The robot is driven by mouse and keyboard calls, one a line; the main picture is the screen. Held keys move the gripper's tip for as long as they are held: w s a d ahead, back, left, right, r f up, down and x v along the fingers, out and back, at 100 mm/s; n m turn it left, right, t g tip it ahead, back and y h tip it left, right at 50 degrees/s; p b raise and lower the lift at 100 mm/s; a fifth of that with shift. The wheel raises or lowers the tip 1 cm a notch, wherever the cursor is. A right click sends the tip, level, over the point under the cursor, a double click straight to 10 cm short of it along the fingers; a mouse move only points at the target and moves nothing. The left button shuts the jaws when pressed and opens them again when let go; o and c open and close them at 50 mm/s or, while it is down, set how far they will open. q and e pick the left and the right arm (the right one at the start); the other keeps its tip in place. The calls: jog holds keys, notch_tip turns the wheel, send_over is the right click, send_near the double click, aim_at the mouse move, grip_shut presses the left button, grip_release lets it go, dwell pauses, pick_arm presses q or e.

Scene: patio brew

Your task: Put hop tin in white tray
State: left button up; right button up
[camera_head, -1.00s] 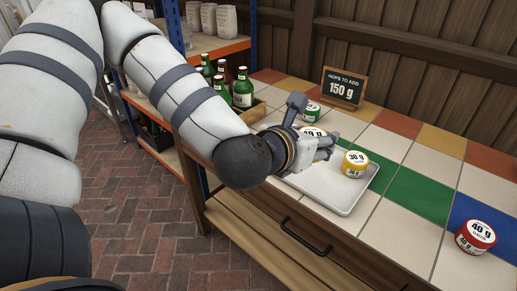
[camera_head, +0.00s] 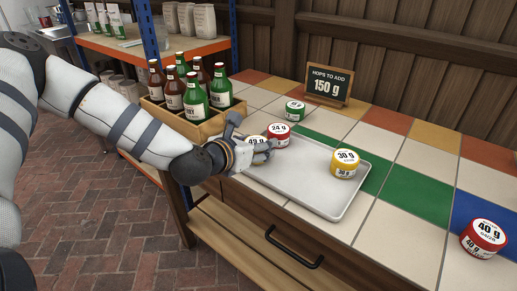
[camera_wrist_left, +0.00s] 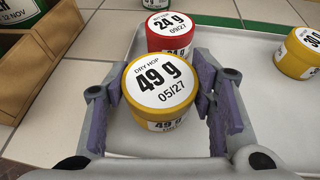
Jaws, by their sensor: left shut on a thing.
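My left gripper (camera_head: 262,150) is shut on a yellow 49 g hop tin (camera_head: 255,142), upright at the tray's back-left corner. In the left wrist view the purple-padded fingers (camera_wrist_left: 180,105) flank this tin (camera_wrist_left: 160,85); whether it touches the tray floor I cannot tell. The white tray (camera_head: 300,190) lies on the tiled counter. A red 24 g tin (camera_head: 279,136) stands in its back-left part, just beyond the held tin. A yellow 30 g tin (camera_head: 345,163) stands in its right part. My right gripper is not in view.
A green tin (camera_head: 295,111) stands behind the tray, and a red 40 g tin (camera_head: 483,239) is at the far right of the counter. A sign (camera_head: 328,86) reads 150 g. A wooden crate (camera_head: 200,126) of bottles is close behind my left wrist. The tray's middle is clear.

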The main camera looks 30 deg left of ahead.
pick_arm(q)
jog(key=shift+f, duration=0.5)
jog(key=shift+r, duration=0.2)
jog(key=shift+f, duration=0.3)
jog(key=o, duration=1.2)
jog(key=shift+r, duration=0.1)
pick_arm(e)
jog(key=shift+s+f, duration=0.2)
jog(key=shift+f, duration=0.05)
pick_arm(q)
jog(key=shift+r, duration=0.1)
